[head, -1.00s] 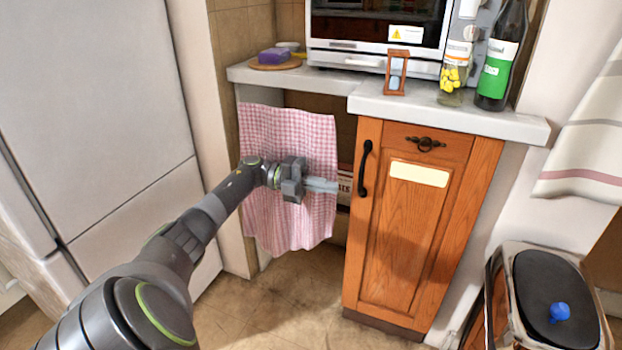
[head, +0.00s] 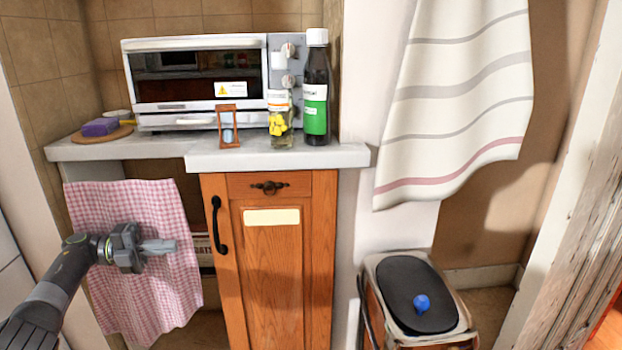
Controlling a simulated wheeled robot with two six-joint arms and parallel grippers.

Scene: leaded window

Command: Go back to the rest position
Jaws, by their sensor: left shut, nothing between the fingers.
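My left gripper (head: 160,247) is at the lower left of the head view, with its arm coming in from the left edge. Its fingers are shut with nothing between them. It is in front of the pink checked curtain (head: 150,300) under the counter; whether it touches the cloth I cannot tell. My right gripper does not show.
A wooden cabinet (head: 272,270) with a black handle stands right of the curtain. The counter (head: 290,157) holds a toaster oven (head: 195,85), an hourglass (head: 228,128), a jar (head: 281,125) and a dark bottle (head: 317,85). A bin (head: 408,290) stands at the lower right, below a hanging striped towel (head: 455,100).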

